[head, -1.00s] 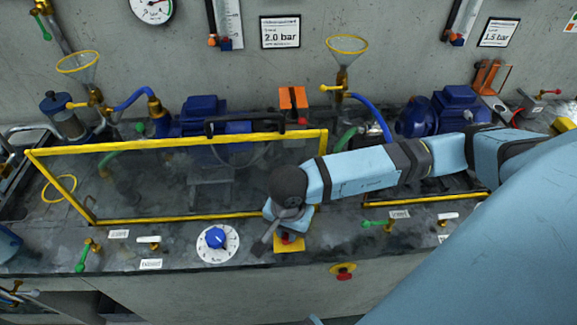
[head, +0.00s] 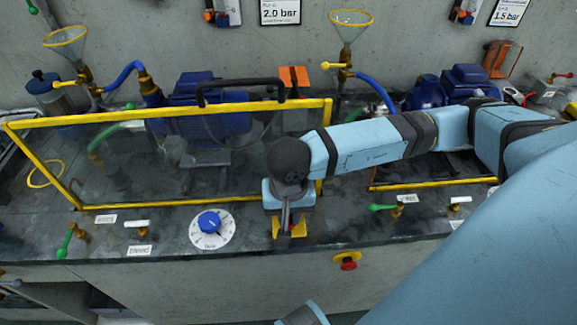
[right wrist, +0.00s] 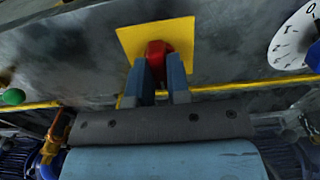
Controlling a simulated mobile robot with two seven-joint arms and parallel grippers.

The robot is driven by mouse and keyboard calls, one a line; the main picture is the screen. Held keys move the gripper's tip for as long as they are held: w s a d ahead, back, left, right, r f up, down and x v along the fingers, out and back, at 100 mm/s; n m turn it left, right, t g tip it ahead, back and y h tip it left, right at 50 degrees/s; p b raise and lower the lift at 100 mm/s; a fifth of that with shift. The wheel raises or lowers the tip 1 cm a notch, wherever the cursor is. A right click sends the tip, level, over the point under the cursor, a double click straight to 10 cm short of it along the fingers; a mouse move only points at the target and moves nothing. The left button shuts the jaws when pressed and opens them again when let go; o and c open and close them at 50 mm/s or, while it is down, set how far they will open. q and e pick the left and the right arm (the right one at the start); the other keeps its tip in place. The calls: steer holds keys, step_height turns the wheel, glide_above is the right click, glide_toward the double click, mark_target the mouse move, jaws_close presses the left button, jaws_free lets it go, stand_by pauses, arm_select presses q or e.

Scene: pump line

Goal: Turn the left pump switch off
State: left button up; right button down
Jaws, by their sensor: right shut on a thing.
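The left pump switch is a red handle (right wrist: 157,47) on a square yellow plate (right wrist: 127,42). The yellow plate also shows in the head view (head: 299,231), on the bench's front ledge right of the blue dial; there my gripper hides the red handle. My right gripper (right wrist: 160,62) has its two fingers on either side of the red handle, shut on it. In the head view, my right gripper (head: 285,226) points down over the plate. My left gripper is not seen.
A blue dial (head: 209,222) sits left of the plate. The left pump (head: 205,115) stands behind a yellow-framed clear guard (head: 165,112). A red button on a yellow base (head: 346,261) is on the front face below. Green-handled valves (head: 64,242) line the ledge.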

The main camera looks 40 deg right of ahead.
steer(key=c, duration=1.1)
jaws_free()
step_height(320, 180, up, 14)
steer(key=shift+f+p, duration=0.1)
steer(key=shift+p, duration=0.55)
